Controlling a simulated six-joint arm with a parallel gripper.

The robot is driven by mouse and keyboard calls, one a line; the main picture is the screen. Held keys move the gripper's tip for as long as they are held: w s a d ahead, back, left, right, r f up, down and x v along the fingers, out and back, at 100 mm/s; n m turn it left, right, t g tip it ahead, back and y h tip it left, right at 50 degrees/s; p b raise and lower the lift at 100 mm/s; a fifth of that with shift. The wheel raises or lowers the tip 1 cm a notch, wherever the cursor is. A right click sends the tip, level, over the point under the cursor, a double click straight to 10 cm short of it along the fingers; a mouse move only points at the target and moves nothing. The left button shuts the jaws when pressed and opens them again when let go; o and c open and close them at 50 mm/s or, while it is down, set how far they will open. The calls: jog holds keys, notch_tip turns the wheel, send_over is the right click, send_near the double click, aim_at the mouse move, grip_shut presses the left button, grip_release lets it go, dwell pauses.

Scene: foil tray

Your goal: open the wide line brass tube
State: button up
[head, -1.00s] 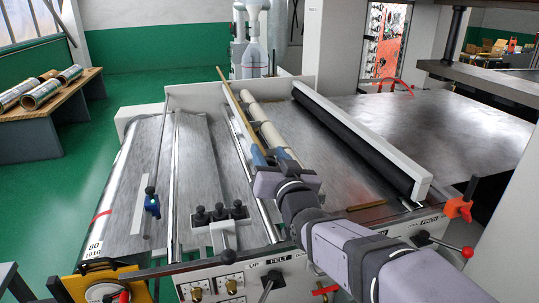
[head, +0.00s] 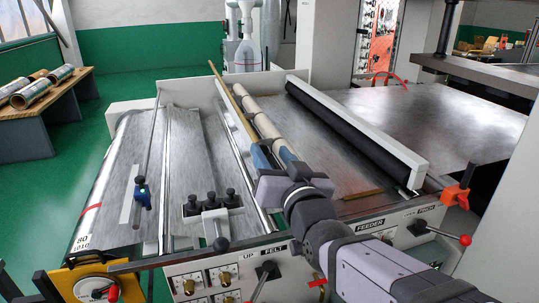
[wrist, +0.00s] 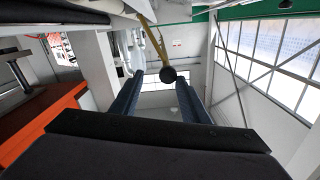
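A long, thin brass-coloured tube (head: 229,98) runs from the back of the machine toward my gripper in the head view, beside a row of pale rollers (head: 262,117). In the wrist view a yellow-brass length (wrist: 149,40) comes down from the top to a dark round end (wrist: 168,75), which shows between my fingers. My gripper (head: 271,152) has two blue fingers, apart, near the front end of the rollers. The wrist view shows the gripper (wrist: 160,92) open with a gap and no grip on anything. I cannot tell how far the dark end is from the fingertips.
A front panel holds brass knobs (head: 189,287) and a black lever (head: 266,270). A white-topped black roller (head: 350,130) lies to the right. A clamp with black knobs (head: 212,204) stands on the left plate. An orange clamp (head: 456,195) is at the right edge.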

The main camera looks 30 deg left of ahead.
jog(key=shift+d, duration=0.1)
dwell(0.3)
jog(key=v, duration=0.8)
jog(key=shift+s, duration=0.15)
dwell(0.6)
jog(key=shift+d, duration=0.1)
dwell(0.4)
